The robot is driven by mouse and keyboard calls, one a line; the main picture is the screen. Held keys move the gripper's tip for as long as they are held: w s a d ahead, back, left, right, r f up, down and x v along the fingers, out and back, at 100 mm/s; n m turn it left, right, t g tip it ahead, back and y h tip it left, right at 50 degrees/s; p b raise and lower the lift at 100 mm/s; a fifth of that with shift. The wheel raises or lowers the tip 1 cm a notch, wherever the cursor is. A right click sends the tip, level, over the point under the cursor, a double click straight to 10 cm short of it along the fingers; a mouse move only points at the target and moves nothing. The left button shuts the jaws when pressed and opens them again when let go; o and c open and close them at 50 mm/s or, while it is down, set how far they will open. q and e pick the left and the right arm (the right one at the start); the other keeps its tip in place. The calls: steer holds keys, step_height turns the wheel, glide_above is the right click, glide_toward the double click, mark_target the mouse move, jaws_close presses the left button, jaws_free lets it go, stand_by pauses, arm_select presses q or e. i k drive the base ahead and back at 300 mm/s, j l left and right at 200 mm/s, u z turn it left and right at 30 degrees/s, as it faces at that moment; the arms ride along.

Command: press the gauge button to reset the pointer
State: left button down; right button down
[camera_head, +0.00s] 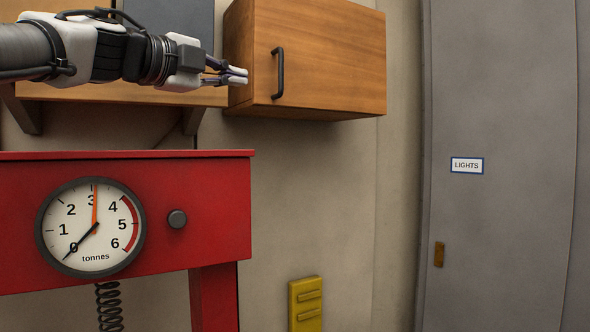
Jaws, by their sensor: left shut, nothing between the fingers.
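A round white gauge (88,247) with a dark rim sits on the front of a red housing (215,185) at the lower left. Its scale runs from 0 to 6 and is marked "tonnes". An orange pointer (95,203) stands nearly straight up, just right of the 3. A black pointer (80,243) points at 0. A dark round button (177,219) is to the right of the gauge. My left gripper (242,76) is shut and empty, pointing right, above the button in the picture and apart from it. My right gripper is out of view.
A wooden cabinet (335,60) with a black handle (278,73) is on the wall by the gripper, with a wooden shelf (110,94) behind my arm. A grey door (500,230) labelled "LIGHTS" stands right. A yellow box (306,306) is low in the middle.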

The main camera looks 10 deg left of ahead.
mark_target(176, 219)
steer(key=k+l, duration=0.8)
steer(key=l, duration=0.05)
